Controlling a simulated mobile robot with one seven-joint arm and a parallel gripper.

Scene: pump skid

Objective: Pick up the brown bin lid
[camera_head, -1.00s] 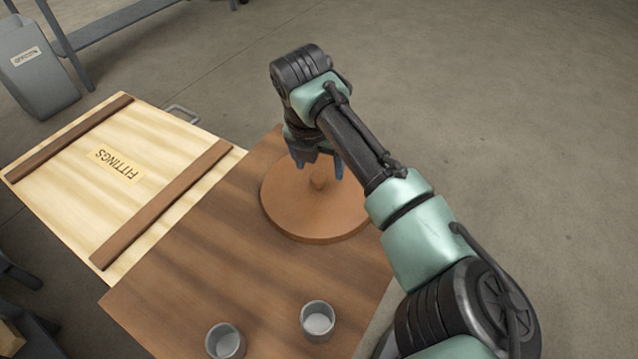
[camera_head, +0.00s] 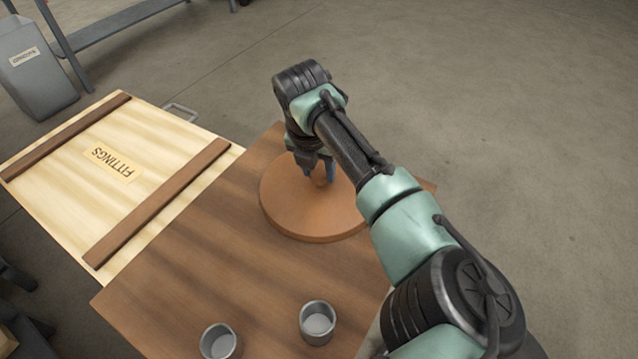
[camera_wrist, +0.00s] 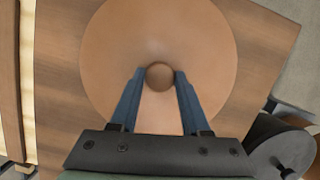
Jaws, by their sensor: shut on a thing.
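The brown bin lid (camera_head: 305,215) is a round disc with a small knob at its middle. It lies flat on the brown wooden table, as far as I can see. In the wrist view the lid (camera_wrist: 110,50) fills the centre, with its knob (camera_wrist: 159,76) between my two blue fingers. My gripper (camera_head: 320,174) points down over the lid's middle and is shut on the knob. My gripper (camera_wrist: 157,78) hides part of the lid's near side in the wrist view. My arm covers part of the lid's right side in the head view.
Two grey cups (camera_head: 317,322) and (camera_head: 220,341) stand at the table's near edge. A pale wooden crate (camera_head: 165,150) marked FITTINGS adjoins the table (camera_head: 210,265) at left. A grey bin (camera_head: 40,80) stands on the floor at far left. The table between lid and cups is clear.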

